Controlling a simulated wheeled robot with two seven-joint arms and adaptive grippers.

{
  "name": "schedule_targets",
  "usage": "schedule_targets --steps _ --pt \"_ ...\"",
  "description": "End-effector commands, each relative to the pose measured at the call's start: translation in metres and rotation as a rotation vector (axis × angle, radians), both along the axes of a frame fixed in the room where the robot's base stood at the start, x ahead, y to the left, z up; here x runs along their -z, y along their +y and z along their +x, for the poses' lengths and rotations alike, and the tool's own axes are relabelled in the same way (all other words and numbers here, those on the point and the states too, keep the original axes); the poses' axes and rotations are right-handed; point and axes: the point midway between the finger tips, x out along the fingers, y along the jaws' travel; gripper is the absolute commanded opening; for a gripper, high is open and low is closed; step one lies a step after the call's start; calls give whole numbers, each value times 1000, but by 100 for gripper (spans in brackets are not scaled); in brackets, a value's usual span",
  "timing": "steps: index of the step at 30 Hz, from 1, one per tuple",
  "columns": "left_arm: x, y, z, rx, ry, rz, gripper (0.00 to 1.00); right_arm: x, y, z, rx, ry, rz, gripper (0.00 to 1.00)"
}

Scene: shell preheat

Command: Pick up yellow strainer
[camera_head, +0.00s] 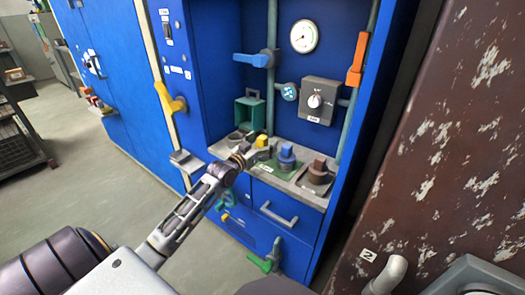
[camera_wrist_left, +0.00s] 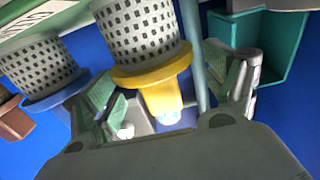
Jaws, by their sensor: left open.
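The yellow strainer (camera_head: 262,141) sits on the grey shelf of the blue cabinet, partly hidden by my left gripper (camera_head: 246,156) in the head view. In the left wrist view the yellow strainer (camera_wrist_left: 152,76) shows a perforated metal basket, a yellow rim and a yellow handle. It appears upside down there. My left gripper (camera_wrist_left: 168,88) is open, with one finger on each side of the yellow handle. I cannot tell whether either finger touches it. My right gripper is not in view.
A blue strainer (camera_head: 286,157) and a brown strainer (camera_head: 317,170) stand to the right on the same shelf (camera_head: 300,188). A green box (camera_head: 248,114) hangs behind. A grey dial box (camera_head: 319,101), pipes and levers line the back. A rusty panel (camera_head: 440,150) stands at right.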

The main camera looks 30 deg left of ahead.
Motion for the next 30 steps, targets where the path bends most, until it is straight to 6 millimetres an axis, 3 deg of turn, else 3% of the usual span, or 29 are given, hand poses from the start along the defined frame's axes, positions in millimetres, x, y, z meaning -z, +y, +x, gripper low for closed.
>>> schedule_targets --steps 9,21,30 --pt "0 0 0 0 0 0 86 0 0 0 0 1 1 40" --pt "0 0 0 0 0 0 36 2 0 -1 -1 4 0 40" --pt "-2 0 0 0 -1 0 35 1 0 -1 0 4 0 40"
